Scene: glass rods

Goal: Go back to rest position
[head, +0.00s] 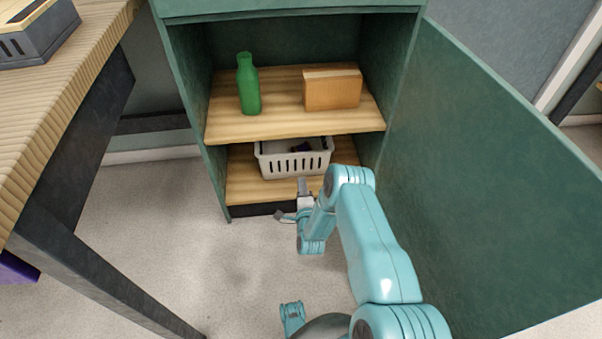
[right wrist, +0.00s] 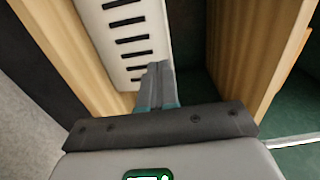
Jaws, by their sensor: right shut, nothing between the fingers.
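My right arm reaches forward in the head view towards an open green cabinet (head: 183,90). My right gripper (head: 303,184) is in front of the lower shelf, by the front of a white slotted basket (head: 296,165). In the right wrist view my right gripper (right wrist: 158,84) is shut and empty, its fingertips close to the slotted side of the basket (right wrist: 128,45). I cannot tell whether they touch it. A dark item (head: 301,147) lies in the basket, partly hidden. My left gripper is not in view.
A green bottle (head: 248,85) and a brown box (head: 332,89) stand on the upper shelf (head: 280,123). The open cabinet door (head: 490,190) is close to the right of my arm. A wooden table (head: 65,95) stands at left. The floor (head: 180,235) between is clear.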

